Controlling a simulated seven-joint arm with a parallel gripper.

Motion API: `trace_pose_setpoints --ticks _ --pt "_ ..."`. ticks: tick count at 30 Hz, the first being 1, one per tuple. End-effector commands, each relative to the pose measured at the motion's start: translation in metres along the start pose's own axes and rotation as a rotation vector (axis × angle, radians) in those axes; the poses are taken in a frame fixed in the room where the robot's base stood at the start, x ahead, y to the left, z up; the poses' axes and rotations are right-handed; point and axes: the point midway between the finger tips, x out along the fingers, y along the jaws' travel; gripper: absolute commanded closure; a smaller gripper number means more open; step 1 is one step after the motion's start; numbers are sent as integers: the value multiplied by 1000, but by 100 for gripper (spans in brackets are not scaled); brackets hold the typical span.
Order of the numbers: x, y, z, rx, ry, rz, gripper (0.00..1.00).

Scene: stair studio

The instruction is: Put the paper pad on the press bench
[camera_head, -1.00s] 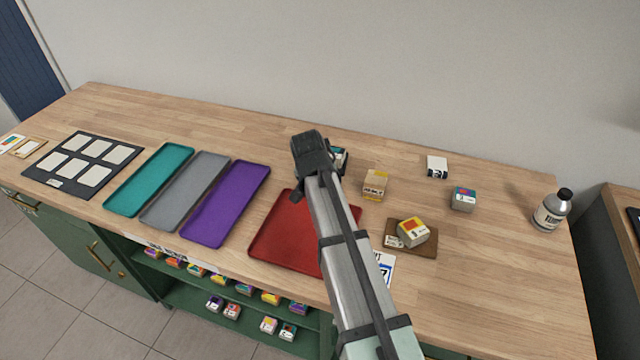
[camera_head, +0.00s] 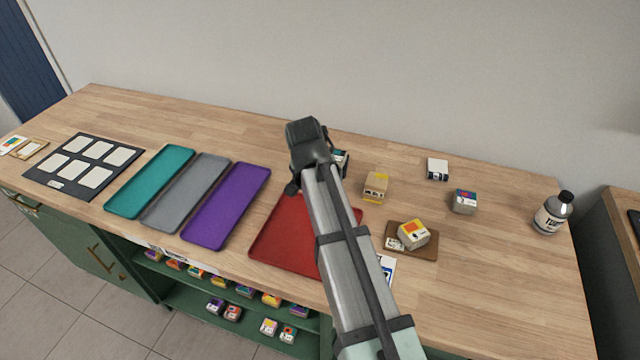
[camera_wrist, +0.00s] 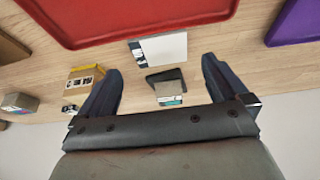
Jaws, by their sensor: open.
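A flat white pad with a dark printed band, looking like the paper pad (camera_wrist: 160,49), lies on the wooden tabletop (camera_head: 430,290) close to the red tray's edge in the wrist view. The arm hides it in the head view. My gripper (camera_wrist: 161,66) is open and empty, its two fingers on either side of the pad's direction. I cannot tell if it is above or level with the pad. In the head view my gripper (camera_head: 309,165) is over the table behind the red tray. I cannot tell which surface is the press bench.
A small block (camera_wrist: 169,93) stands near the pad; a yellowish block (camera_head: 376,186) is to its right. The red tray (camera_head: 280,245), purple tray (camera_head: 226,205) and other trays lie left. A bottle (camera_head: 553,212) stands far right. Another bench edge (camera_head: 612,215) shows at right.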

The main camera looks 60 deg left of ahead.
Motion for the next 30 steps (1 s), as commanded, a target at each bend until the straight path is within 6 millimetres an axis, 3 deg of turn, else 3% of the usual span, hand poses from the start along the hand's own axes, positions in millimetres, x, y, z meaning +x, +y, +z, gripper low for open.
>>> trace_pose_setpoints --ticks 6,12,30 --pt "-36 0 0 0 1 0 0" --pt "-57 0 0 0 0 0 0" --pt "-65 0 0 0 0 1 0"
